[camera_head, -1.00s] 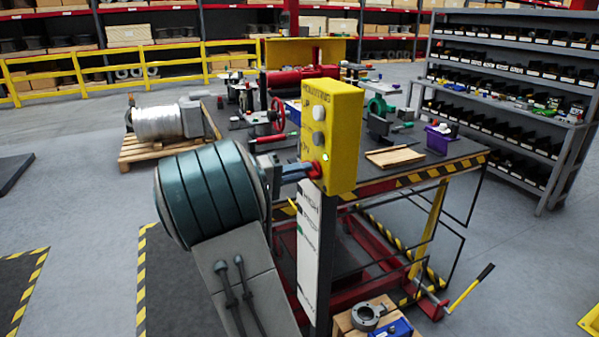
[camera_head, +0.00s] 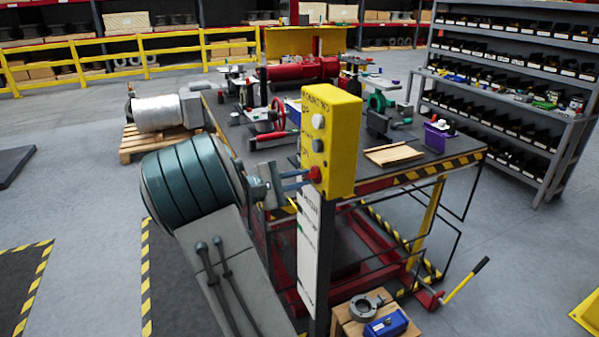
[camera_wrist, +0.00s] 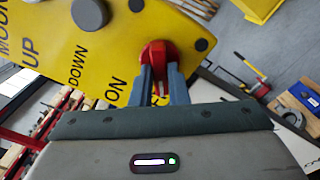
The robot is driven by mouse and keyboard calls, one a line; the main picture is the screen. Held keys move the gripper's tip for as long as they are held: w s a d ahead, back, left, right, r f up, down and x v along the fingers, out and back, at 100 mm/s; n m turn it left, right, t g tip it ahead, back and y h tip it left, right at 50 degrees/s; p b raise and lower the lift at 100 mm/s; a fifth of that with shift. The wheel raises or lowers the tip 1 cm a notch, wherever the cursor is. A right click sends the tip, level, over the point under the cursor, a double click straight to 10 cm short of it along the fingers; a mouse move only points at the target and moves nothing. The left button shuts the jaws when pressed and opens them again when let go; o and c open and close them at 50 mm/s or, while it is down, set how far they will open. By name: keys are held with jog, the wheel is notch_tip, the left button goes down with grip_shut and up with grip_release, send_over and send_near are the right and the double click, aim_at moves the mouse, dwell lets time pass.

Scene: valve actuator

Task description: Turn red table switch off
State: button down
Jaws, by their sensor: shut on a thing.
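The red switch (camera_head: 314,174) is at the bottom of the face of the yellow control box (camera_head: 346,140). The box stands on a post at the table's near corner and also carries a white and a grey button. My gripper (camera_head: 303,181) reaches it from the left, its blue-grey fingers at the switch. In the wrist view the red switch (camera_wrist: 158,54) sits between the tips of my gripper (camera_wrist: 159,72), which is shut on it. The fingers hide its lower sides. "ON" and "DOWN" are printed beside it. A small dark lamp (camera_wrist: 202,44) is near the box's corner.
The worktable (camera_head: 440,168) behind the box carries a red cylinder (camera_head: 300,72), a purple bin (camera_head: 438,136) and a wooden tray (camera_head: 393,154). A wooden stool (camera_head: 345,326) with parts stands below right. Open floor lies to the left.

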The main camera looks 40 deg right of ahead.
jog(key=shift+n+p, duration=0.5)
jog(key=shift+n, duration=0.3)
jog(key=c, duration=1.4)
grip_release()
jog(key=shift+a, duration=0.1)
jog(key=b+v, duration=0.3)
jog(key=v, duration=1.1)
jog(key=shift+s+f, duration=0.1)
